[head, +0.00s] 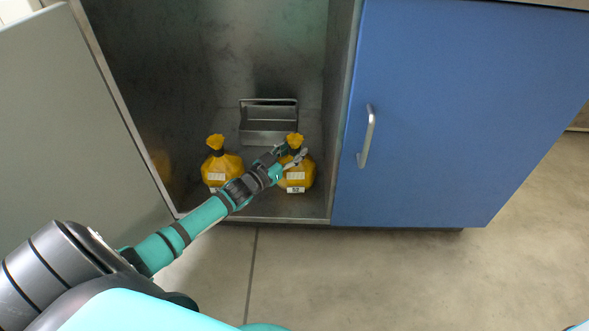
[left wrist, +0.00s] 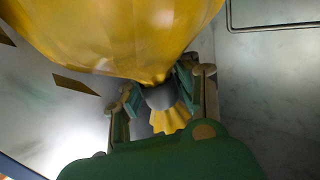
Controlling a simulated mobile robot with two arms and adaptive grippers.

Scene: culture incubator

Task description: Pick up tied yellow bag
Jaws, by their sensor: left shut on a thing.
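Two tied yellow bags with pale labels stand in the open metal cabinet in the head view. The right tied yellow bag (head: 298,178) has my left gripper (head: 294,156) at its neck. The left tied yellow bag (head: 222,165) stands apart, partly behind my left arm. In the left wrist view, the held bag's yellow body (left wrist: 120,35) fills the top, and its grey neck and yellow ruffled end lie between the fingers of my left gripper (left wrist: 158,95), which is shut on it. I cannot tell if the bag is lifted. My right gripper is out of view.
A metal carrier with a handle (head: 269,127) stands behind the bags. The open cabinet door (head: 70,105) is at the left. A closed blue door (head: 450,110) with a handle (head: 368,137) bounds the opening at the right. Floor at the lower right is clear.

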